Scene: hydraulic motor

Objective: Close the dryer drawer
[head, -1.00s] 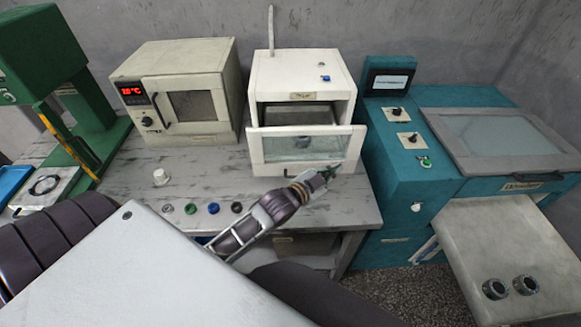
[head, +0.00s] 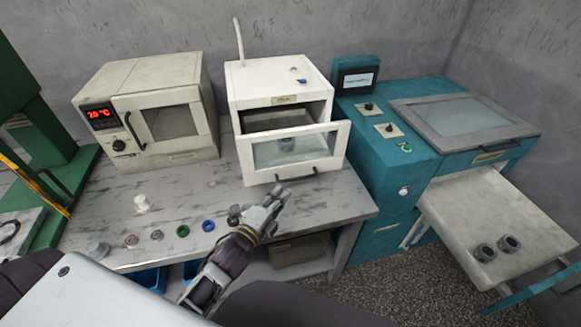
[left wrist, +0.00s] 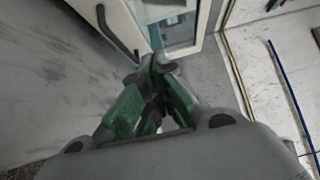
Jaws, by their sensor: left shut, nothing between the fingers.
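The dryer (head: 277,80) is a white box at the back middle of the bench. Its drawer (head: 249,160), with a glass front, is pulled out toward me. A dark ring-like part (head: 287,143) shows behind the glass. The drawer's dark handle (head: 296,178) is at the bottom of its front. My left gripper (head: 277,192) is shut and empty, just below and in front of the handle. In the left wrist view its green fingers (left wrist: 152,75) are together close to the drawer front (left wrist: 200,45); I cannot tell if they touch it. My right gripper is not in view.
An oven with a red display (head: 150,110) stands left of the dryer. A teal washer (head: 390,150) stands close on its right, with an extended tray (head: 480,215) bearing two metal rings. Several small coloured parts (head: 183,231) line the bench's front edge.

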